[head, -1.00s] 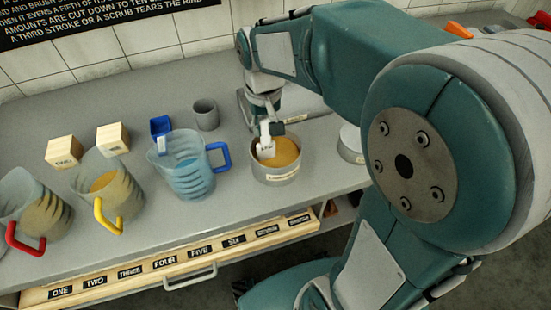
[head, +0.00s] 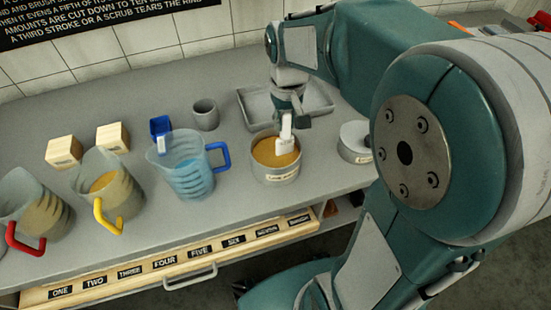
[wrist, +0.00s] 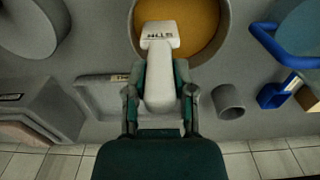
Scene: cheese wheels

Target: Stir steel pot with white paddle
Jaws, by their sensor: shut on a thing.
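The steel pot (head: 276,170) stands on the grey counter, filled with an orange-yellow content, and it also shows in the wrist view (wrist: 222,40). The white paddle (head: 285,132) is held upright over the back right part of the pot. Its lower end is at the content; I cannot tell how deep it sits. In the wrist view the paddle (wrist: 158,45) has dark lettering and lies between the fingers. My gripper (wrist: 160,85) is shut on the paddle's handle, and it shows above the pot in the head view (head: 289,104).
A clear jug with a blue handle (head: 190,170) stands left of the pot. A lidded pot (head: 356,143) stands to the right, and a grey tray (head: 250,103) lies behind.

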